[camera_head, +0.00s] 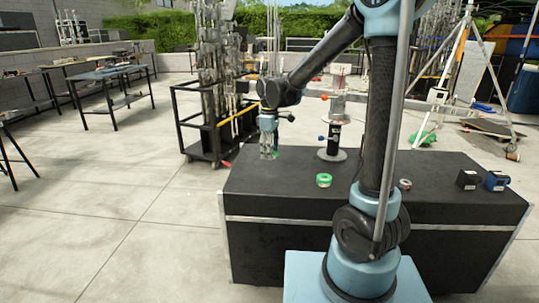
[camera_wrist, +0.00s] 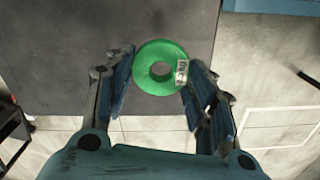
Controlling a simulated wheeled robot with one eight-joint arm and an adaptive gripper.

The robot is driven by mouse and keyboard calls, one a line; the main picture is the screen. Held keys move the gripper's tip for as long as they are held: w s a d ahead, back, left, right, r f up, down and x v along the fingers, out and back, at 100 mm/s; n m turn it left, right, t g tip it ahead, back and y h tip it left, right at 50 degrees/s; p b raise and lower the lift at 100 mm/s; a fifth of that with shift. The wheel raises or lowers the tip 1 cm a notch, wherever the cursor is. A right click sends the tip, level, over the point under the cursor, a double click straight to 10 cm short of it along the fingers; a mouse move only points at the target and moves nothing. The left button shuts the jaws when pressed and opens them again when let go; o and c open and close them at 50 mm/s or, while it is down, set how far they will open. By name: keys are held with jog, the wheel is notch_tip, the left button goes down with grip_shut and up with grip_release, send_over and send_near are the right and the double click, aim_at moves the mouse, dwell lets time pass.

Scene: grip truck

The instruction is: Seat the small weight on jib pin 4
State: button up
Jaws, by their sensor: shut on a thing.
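A green ring-shaped weight (camera_wrist: 148,83) with a pale printed label sits between the fingertips of my gripper (camera_wrist: 158,75) in the wrist view, and my gripper is shut on it. In the head view my gripper (camera_head: 268,143) hangs over the far left edge of the black case, with a little green at its tips. A second green ring weight (camera_head: 324,180) lies on the case top. A jib on a dark post (camera_head: 333,140) stands on the case behind it, with a pale horizontal beam (camera_head: 425,105). My arm hides part of the beam, and pin numbers cannot be read.
The black case (camera_head: 270,205) also bears a small ring (camera_head: 404,184), a black box (camera_head: 467,180) and a blue-black box (camera_head: 496,182) to the right. A black cart (camera_head: 205,150) with tall metal parts stands behind left.

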jog(key=shift+r, duration=1.75)
